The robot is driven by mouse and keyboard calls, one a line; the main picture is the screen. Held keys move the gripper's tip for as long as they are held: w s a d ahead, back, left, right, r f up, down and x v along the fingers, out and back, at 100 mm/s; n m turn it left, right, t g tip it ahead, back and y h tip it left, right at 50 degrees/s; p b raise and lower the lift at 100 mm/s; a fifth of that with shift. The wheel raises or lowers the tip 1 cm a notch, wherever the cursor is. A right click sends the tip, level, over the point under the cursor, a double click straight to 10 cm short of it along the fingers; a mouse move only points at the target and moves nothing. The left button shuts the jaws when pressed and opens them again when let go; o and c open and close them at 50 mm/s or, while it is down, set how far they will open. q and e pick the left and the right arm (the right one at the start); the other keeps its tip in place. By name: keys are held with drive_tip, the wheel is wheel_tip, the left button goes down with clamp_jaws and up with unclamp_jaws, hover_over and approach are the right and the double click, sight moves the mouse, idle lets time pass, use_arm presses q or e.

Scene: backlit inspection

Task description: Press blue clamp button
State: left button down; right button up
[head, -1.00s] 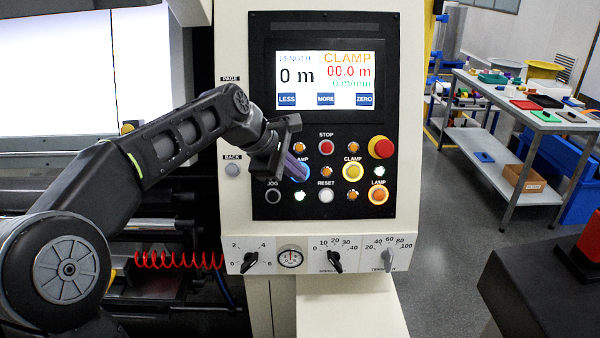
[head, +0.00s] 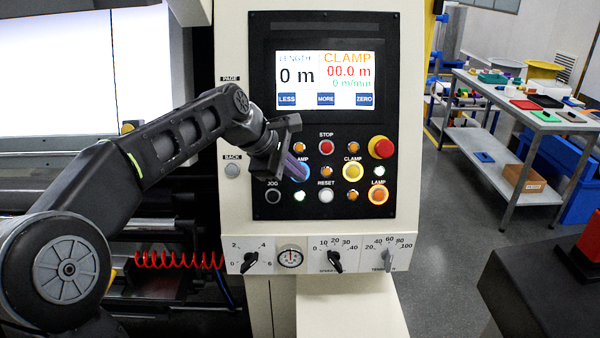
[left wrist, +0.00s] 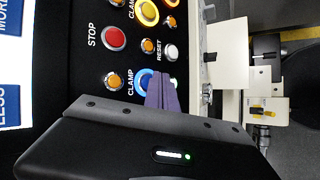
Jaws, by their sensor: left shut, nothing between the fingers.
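The blue clamp button (head: 306,172) is on the black control panel, left of the yellow clamp button (head: 352,172). In the left wrist view the blue clamp button (left wrist: 141,77) shows as a blue ring partly covered by my fingers. My left gripper (head: 297,170) is shut and empty, its purple-grey fingertips in front of the button. The left gripper (left wrist: 160,88) also overlaps the button's edge in the left wrist view. I cannot tell whether the tips touch it or whether it is pressed in. My right gripper is not in view.
A red stop button (head: 326,146), a white reset button (head: 326,196) and a large red knob (head: 381,147) sit close by on the panel. The screen (head: 325,80) above reads CLAMP and 0 m. A grey workbench (head: 500,100) stands far right.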

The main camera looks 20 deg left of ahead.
use_arm(q)
drive_tip(key=shift+w, duration=0.1)
idle(0.3)
drive_tip(key=shift+w+a+f+p, duration=0.15)
drive_tip(key=shift+w+p, duration=0.1)
drive_tip(key=shift+p, duration=0.05)
drive_tip(key=shift+s, duration=0.4)
idle(0.5)
drive_tip(key=s+d+r, duration=0.2)
drive_tip(key=s, duration=0.3)
drive_tip(key=shift+d+r+b, duration=0.3)
drive_tip(key=shift+d, duration=0.05)
idle(2.1)
